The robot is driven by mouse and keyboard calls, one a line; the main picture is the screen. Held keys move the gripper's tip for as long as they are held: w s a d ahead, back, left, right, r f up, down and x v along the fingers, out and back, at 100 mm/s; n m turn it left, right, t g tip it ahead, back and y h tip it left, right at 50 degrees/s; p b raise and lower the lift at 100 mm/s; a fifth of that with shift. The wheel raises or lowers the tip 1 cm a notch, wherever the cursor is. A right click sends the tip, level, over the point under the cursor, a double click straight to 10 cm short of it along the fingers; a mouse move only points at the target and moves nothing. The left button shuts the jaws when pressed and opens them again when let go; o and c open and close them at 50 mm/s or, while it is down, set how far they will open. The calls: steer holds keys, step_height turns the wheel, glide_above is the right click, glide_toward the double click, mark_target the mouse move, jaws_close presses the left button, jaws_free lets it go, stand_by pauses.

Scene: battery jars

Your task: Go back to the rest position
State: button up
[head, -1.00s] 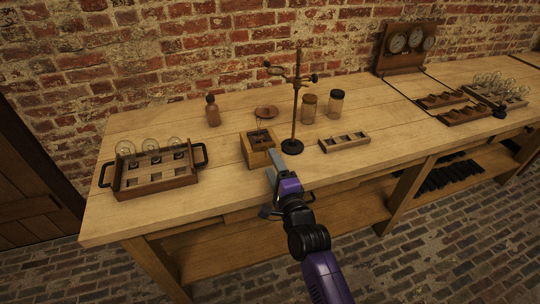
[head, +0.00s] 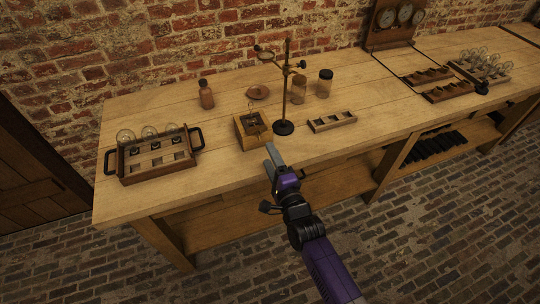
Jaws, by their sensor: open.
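My gripper (head: 283,166) is at the end of my purple and black arm, near the bench's front edge in the head view. It is open, and I see nothing between its fingers. The small wooden box (head: 252,128) with a dark top and a thin wire stands on the bench just beyond it to the upper left, apart from the gripper.
The wooden bench (head: 226,178) holds a handled tray (head: 155,171) with glass bulbs at left. A brown bottle (head: 207,96), stand (head: 286,95), jars (head: 324,85) and slotted rack (head: 332,121) stand behind. More racks (head: 447,92) are at right. The floor in front is clear.

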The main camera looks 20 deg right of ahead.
stand_by(0.4)
steer(key=s+r+n+t+y, duration=0.1)
steer(key=s+r+n+y, duration=0.1)
steer(key=s+r+n, duration=0.85)
steer(key=s+d+r+n+g+h, duration=0.1)
steer(key=s+n+g, duration=0.3)
steer(key=s, duration=3.1)
steer(key=r+n+h, duration=0.1)
steer(key=n, duration=0.3)
steer(key=shift+n, duration=0.35)
steer(key=shift+f, duration=0.1)
